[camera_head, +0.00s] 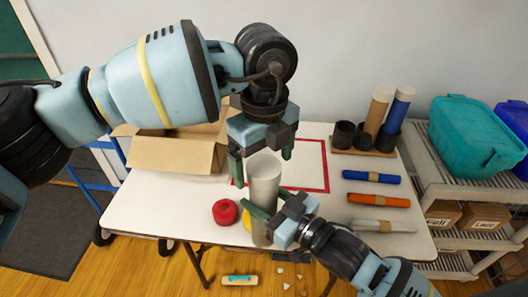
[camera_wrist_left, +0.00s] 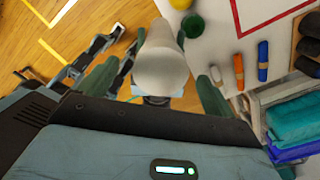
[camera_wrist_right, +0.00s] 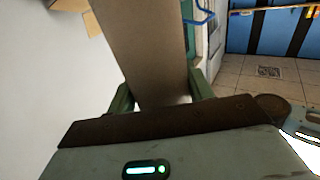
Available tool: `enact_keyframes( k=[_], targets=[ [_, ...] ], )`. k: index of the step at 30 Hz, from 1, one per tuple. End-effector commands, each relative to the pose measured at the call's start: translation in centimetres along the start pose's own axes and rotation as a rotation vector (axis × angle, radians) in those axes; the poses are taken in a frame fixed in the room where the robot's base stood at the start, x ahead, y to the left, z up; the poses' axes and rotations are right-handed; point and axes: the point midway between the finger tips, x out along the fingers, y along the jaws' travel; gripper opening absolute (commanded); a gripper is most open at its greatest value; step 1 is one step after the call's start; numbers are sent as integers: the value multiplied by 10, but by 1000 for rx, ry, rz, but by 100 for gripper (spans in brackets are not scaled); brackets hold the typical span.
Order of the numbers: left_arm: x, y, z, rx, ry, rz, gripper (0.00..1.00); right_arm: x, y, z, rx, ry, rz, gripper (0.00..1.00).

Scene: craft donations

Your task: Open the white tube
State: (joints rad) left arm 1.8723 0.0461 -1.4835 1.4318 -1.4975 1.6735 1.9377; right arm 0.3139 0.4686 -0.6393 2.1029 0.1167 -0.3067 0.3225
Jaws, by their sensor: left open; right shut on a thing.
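The white tube (camera_head: 263,185) stands roughly upright near the table's front edge. My right gripper (camera_head: 268,213) is shut on its lower part from the right; the tube also fills the space between the fingers in the right wrist view (camera_wrist_right: 146,55). My left gripper (camera_head: 262,160) is open just above the tube, pointing down, with one finger on each side of its top end. In the left wrist view the tube's end (camera_wrist_left: 160,62) lies between the spread fingers. I cannot tell whether a cap is on it.
A red ball (camera_head: 225,212) and a partly hidden yellow thing (camera_head: 247,219) sit left of the tube. Blue (camera_head: 371,177), orange (camera_head: 379,200) and white (camera_head: 383,226) rolls lie at right. Behind are an open cardboard box (camera_head: 180,155), a red-outlined square (camera_head: 326,165) and black holders (camera_head: 363,138) with tubes.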

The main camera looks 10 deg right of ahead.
Motion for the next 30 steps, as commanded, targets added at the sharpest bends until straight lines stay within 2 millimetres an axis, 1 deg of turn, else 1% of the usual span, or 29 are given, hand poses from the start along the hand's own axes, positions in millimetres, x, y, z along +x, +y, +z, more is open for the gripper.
enact_keyframes(
  k=[4, 5, 15, 17, 30],
  targets=[
    [0, 0, 0, 0, 0, 0, 91, 0, 0, -1, 0, 1, 0, 10],
    [0, 0, 0, 0, 0, 0, 90, 0, 0, -1, 0, 1, 0, 10],
    [0, 0, 0, -1, 0, 0, 45, 0, 0, 0, 0, 1, 0, 10],
    [0, 0, 0, -1, 0, 0, 38, 0, 0, 0, 0, 1, 0, 10],
    [-1, 0, 0, -1, 0, 1, 38, 0, 0, 0, 0, 1, 0, 10]
  ],
)
